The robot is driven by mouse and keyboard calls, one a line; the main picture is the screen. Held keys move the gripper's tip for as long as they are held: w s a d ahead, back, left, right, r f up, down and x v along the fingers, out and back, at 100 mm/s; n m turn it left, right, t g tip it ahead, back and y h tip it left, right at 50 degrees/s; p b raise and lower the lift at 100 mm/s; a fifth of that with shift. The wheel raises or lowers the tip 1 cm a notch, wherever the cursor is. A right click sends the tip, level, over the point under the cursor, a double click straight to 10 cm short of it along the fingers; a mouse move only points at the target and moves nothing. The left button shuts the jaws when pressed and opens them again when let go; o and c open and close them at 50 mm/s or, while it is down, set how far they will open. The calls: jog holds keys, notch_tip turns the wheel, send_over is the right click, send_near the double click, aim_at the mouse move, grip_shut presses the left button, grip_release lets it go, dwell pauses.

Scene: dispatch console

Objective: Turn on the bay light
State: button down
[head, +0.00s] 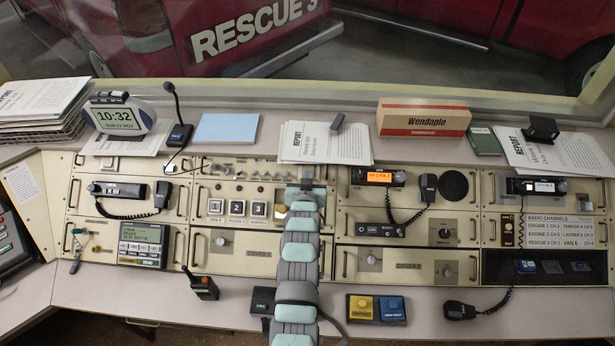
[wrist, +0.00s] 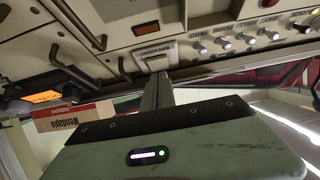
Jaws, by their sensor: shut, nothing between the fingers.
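My gripper (head: 306,176) is at the upper middle of the console in the head view, with my arm reaching up to it from the front edge. In the wrist view the narrow fingers of my gripper (wrist: 158,92) are shut and empty. Just past them is a pale switch (wrist: 158,63) with a small label plate (wrist: 152,50) beside it; the label is too blurred to read. I cannot tell whether the fingers touch the switch, or whether it is the bay light switch. My gripper and arm hide this spot in the head view.
A row of knobs (wrist: 235,40) is beside the switch in the wrist view. Numbered buttons (head: 236,208) are left of my arm. Radios with corded microphones (head: 427,188) are to the right. Papers (head: 325,145) and a Wendaplo box (head: 423,118) lie behind the panels.

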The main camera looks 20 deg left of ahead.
jog(key=shift+w+a+f, duration=0.1)
jog(key=shift+w+f, duration=0.1)
jog(key=shift+f, duration=0.25)
jog(key=shift+w+a+f, duration=0.1)
jog(key=shift+w+f, duration=0.1)
jog(key=shift+f, duration=0.2)
jog(key=shift+f, duration=0.1)
jog(key=shift+w+f+b, duration=0.1)
jog(key=shift+f+b, duration=0.3)
jog(key=shift+b, duration=0.35)
jog(key=shift+r, duration=0.35)
jog(key=shift+s+r+p, duration=0.2)
jog(key=shift+r+p, duration=0.05)
jog(key=shift+p, duration=0.25)
jog(key=shift+s+d+r+p, duration=0.15)
jog(key=shift+s+r+p, duration=0.2)
jog(key=shift+r, duration=0.2)
jog(key=shift+s+d+r+p, duration=0.15)
jog(key=shift+s+r+p, duration=0.2)
jog(key=shift+r, duration=0.2)
jog(key=s+d+b, duration=0.1)
jog(key=s+d, duration=0.2)
jog(key=s, duration=0.7)
jog(key=shift+s+r, duration=0.15)
jog(key=shift+r, duration=0.3)
